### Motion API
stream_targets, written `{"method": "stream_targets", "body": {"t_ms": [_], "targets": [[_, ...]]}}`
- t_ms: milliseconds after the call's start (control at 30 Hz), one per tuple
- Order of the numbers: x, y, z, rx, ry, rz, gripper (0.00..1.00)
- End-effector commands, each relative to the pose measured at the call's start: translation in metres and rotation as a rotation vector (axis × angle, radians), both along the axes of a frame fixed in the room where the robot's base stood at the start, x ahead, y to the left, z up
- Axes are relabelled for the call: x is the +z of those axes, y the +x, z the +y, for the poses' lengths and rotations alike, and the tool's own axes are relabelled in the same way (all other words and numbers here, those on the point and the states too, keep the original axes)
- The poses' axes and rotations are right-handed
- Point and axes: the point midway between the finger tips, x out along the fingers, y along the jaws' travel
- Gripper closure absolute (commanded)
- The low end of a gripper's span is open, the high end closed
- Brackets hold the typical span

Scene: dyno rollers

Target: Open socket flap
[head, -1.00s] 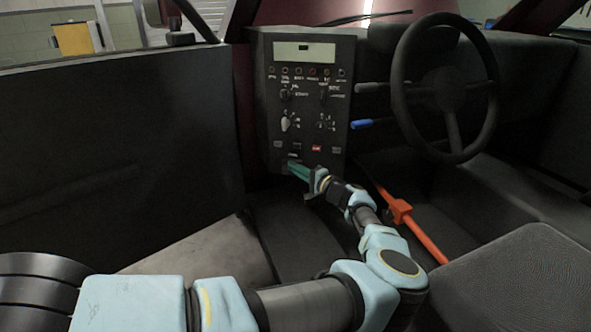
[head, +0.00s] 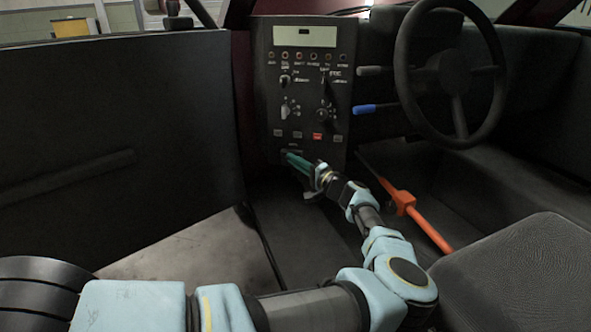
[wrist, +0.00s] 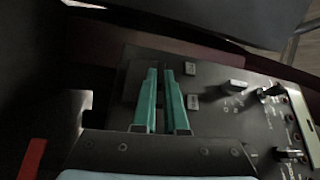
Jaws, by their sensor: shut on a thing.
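The control panel (head: 306,95) is dark, with a display, several knobs and switches. My gripper (head: 286,153) reaches its lower left part with green fingers. In the wrist view my gripper (wrist: 160,72) has its fingers close together, with a narrow gap. The tips are at a dark squarish area of the panel, which looks like the socket flap (wrist: 131,82). The fingers are shut on what appears to be this flap. The held part is mostly hidden by the fingers, and I cannot tell how far the flap is tilted.
A steering wheel (head: 452,75) is right of the panel. A blue lever (head: 372,109) sticks out beside the panel. An orange handle (head: 408,204) slants up from the floor below. The dark door (head: 110,130) fills the left. A grey seat (head: 515,270) is at lower right.

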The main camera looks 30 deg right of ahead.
Motion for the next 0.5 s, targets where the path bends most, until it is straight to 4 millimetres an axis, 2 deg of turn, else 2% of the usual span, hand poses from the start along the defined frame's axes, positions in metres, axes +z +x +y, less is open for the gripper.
{"method": "stream_targets", "body": {"t_ms": [33,500], "targets": [[-0.014,-0.002,0.0,-0.002,-0.022,-0.025,1.0],[-0.032,-0.009,0.007,-0.004,-0.262,-0.29,1.0]]}}
